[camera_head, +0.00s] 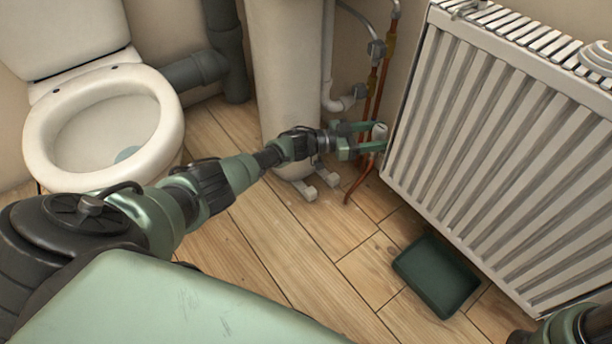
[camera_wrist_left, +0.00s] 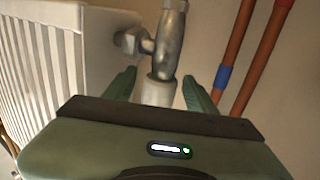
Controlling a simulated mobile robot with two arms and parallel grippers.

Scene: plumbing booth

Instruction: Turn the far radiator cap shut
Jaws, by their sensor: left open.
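The far radiator cap (camera_head: 379,131) is a small whitish cylinder low by the far end of the white radiator (camera_head: 490,150). In the left wrist view the pale cap (camera_wrist_left: 159,91) sits below a grey metal valve (camera_wrist_left: 169,45) joined to the radiator's corner. My left gripper (camera_head: 372,138) reaches it from the left. Its green fingers are open, one on each side of the cap; the left wrist view shows gaps between cap and fingers (camera_wrist_left: 158,92). The cap's lower end is hidden behind the gripper body. My right gripper is not in view; only part of my right arm shows at bottom right.
Copper pipes (camera_wrist_left: 237,60) with coloured bands run close beside the valve. A white pedestal (camera_head: 285,80) and a toilet (camera_head: 160,125) stand to the left. A dark green tray (camera_head: 437,277) lies on the wooden floor below the radiator. A ridged white knob (camera_head: 598,58) is at upper right.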

